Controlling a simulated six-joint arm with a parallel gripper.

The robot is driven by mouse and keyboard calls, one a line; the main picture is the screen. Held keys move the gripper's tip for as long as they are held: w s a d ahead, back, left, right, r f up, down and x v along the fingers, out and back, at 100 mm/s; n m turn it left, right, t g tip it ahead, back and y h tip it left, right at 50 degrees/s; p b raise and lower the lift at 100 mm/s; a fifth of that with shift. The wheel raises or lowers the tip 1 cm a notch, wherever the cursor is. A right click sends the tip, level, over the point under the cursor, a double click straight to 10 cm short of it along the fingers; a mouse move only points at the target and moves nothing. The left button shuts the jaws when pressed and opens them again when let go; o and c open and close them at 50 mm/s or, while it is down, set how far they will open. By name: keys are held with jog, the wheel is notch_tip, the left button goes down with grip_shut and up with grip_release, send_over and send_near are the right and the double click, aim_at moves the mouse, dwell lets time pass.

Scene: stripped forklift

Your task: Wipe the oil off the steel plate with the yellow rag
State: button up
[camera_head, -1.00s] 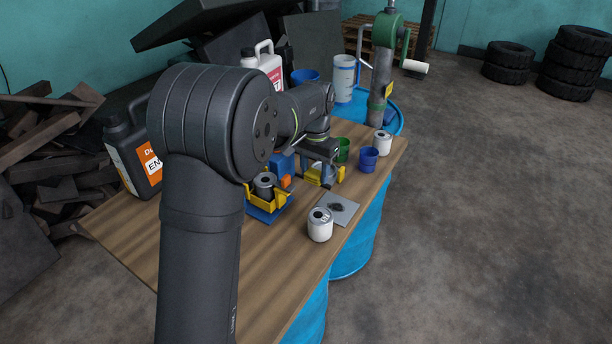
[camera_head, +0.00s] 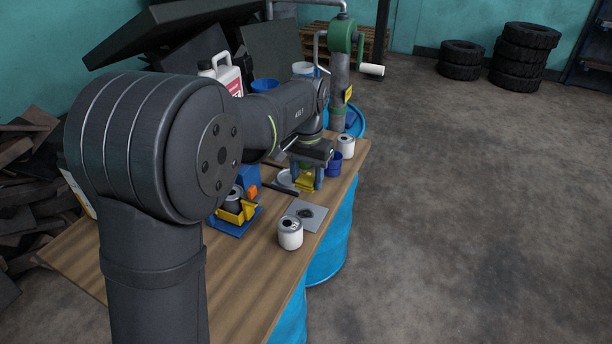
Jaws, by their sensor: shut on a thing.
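The steel plate (camera_head: 314,226) lies flat on the wooden table near its right edge. A dark oil patch (camera_head: 305,212) shows on its middle. The rag looks crumpled and hangs between and below the fingertips. It appears apart from the oil patch; I cannot tell whether it is clear of the table.
A white can (camera_head: 290,234) stands at the plate's near left corner. A blue cup (camera_head: 333,163) and another white can (camera_head: 346,146) stand behind my gripper. A blue and yellow holder (camera_head: 233,216) is to the left. The table's front (camera_head: 210,285) is mostly bare.

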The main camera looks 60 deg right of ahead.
aim_at(316, 218)
jog(key=s+f, duration=0.2)
jog(key=f, duration=0.1)
jog(key=shift+s+d, duration=0.2)
jog(key=shift+d, duration=0.1)
jog(key=shift+f, duration=3.25)
jog(key=shift+w+f, duration=0.7)
jog(key=shift+w, duration=0.2)
jog(key=shift+c, duration=0.4)
jog(key=shift+w, duration=2.25)
jog(key=shift+s, duration=3.1)
jog(key=shift+r, duration=4.15)
